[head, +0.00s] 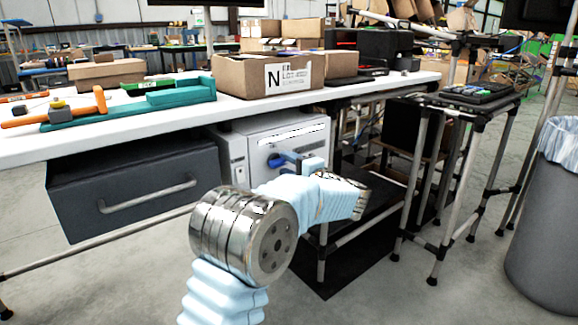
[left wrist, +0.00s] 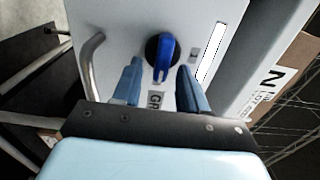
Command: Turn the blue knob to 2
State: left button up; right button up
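The blue knob (left wrist: 164,58) sits on a dark round base on the front of a light grey cabinet (left wrist: 195,25). Its long grip lies nearly along the picture's height in the left wrist view. My left gripper (left wrist: 159,68) is open, with one blue finger on each side of the knob and a visible gap to both. In the head view the knob (head: 284,158) shows as a small dark blue shape under a white label strip, partly hidden by my left gripper (head: 298,163). No number marks around the knob are readable. My right gripper is in neither view.
The cabinet stands under a white workbench (head: 150,126). A dark drawer (head: 135,185) with a bar handle is to its left. A carton marked N (head: 262,75) is on the bench above. A metal handle (left wrist: 92,62) lies beside the knob. A grey bin (head: 548,220) stands right.

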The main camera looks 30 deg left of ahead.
pick_arm(q)
jog(key=v, duration=1.4)
jog(key=shift+w, duration=0.1)
jog(key=s+f+m+g+h+p, duration=0.2)
jog(key=f+h, duration=0.2)
jog(key=f, duration=0.8)
jog(key=s+f+m+g+h+p, duration=0.2)
jog(key=s+f+h, duration=0.15)
jog(key=f, duration=0.95)
jog(key=s+d+f+n+h+p, duration=0.2)
jog(key=s+d+f+n+h, duration=0.1)
jog(key=s, duration=0.4)
jog(key=s+d+f+n+g+h+p, duration=0.1)
jog(key=s+d+f+n+h+p, duration=0.1)
jog(key=s+d+f+n+h, duration=0.2)
jog(key=s+d+f+n+g+h+p, duration=0.1)
jog(key=s+d+f+n+h+p, duration=0.2)
jog(key=s+d+f+h, duration=0.2)
jog(key=s+f+h, duration=0.1)
jog(key=s+f, duration=0.2)
jog(key=s, duration=0.1)
jog(key=shift+s+n, duration=0.3)
jog(key=shift+s, duration=0.1)
